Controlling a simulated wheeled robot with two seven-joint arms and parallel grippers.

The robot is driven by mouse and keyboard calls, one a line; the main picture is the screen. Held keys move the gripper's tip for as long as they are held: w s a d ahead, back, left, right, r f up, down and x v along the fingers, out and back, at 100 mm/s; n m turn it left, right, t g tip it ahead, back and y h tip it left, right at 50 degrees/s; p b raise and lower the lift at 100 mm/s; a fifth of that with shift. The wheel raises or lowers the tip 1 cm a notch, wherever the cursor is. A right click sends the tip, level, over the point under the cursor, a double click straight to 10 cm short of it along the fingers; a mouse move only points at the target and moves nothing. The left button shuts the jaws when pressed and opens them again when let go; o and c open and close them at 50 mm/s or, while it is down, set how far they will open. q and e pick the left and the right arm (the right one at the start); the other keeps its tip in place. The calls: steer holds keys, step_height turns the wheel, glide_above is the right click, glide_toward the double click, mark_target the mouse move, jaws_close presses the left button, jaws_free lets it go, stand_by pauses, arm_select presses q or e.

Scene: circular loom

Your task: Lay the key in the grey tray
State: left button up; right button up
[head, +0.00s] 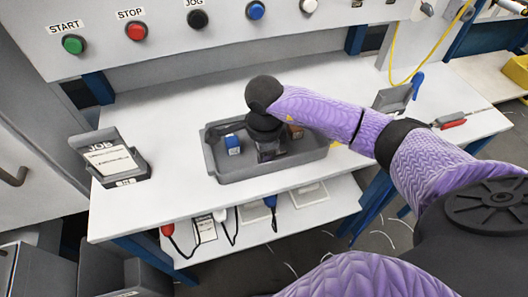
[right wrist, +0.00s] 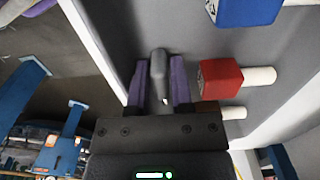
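The grey tray (head: 285,166) lies on the white bench, below the control panel. My right gripper (head: 271,153) points down over the middle of the tray. In the right wrist view its two purple fingers (right wrist: 159,88) stand close on either side of a slim grey piece with a pale tip, which looks like the key (right wrist: 158,72). The arm hides the key in the head view. My left gripper is not in view.
A JOB card holder (head: 125,179) stands left. A red-handled tool (head: 452,121) lies right.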

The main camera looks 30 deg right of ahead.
steer(key=o, duration=0.4)
steer(key=shift+c, duration=0.2)
step_height(320, 180, up, 10)
steer(key=shift+p, duration=1.2)
